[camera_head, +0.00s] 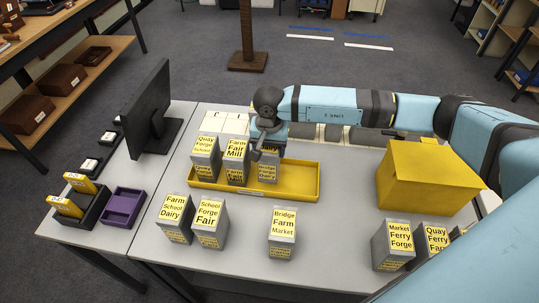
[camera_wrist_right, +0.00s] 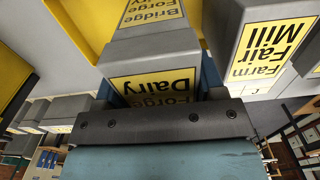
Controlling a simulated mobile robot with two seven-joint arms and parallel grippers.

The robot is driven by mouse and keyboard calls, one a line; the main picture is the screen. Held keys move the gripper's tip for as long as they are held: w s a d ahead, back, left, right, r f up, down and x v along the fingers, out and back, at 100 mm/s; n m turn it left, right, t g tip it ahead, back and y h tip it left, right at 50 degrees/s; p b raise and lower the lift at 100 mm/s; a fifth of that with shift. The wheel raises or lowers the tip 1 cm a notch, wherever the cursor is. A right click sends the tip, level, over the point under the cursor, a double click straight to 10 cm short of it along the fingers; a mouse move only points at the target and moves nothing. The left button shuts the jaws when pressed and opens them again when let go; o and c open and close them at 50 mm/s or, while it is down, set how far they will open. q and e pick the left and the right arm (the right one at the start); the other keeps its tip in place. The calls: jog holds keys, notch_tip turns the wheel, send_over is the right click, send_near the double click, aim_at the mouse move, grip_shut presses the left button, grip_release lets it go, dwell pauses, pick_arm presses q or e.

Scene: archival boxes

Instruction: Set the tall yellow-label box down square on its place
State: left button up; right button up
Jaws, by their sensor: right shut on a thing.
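My right gripper (camera_head: 268,132) is shut on a tall grey box with yellow labels (camera_head: 267,172), which reads Bridge Forge Dairy. The gripper covers its upper part. The box looks upright at the yellow tray (camera_head: 295,187), right of the Farm Fair Mill box (camera_head: 237,150), with a small gap between them. I cannot tell whether its base touches the tray floor. In the right wrist view the held box (camera_wrist_right: 150,48) is between the fingers, and the Farm Fair Mill box (camera_wrist_right: 265,50) is beside it. My left gripper is not in view.
The Quay Forge School box (camera_head: 204,152) is at the tray's left; the tray's right part is empty. Several labelled boxes, including Bridge Farm Market (camera_head: 283,226), stand in front. A big yellow box (camera_head: 428,178) stands right. A monitor (camera_head: 149,108) and purple bin (camera_head: 123,205) are left.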

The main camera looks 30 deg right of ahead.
notch_tip(320, 180, down, 3)
jog(key=shift+f, duration=0.2)
jog(key=shift+f, duration=0.2)
jog(key=o, duration=1.2)
jog(key=shift+c, duration=0.2)
jog(key=shift+r, duration=0.1)
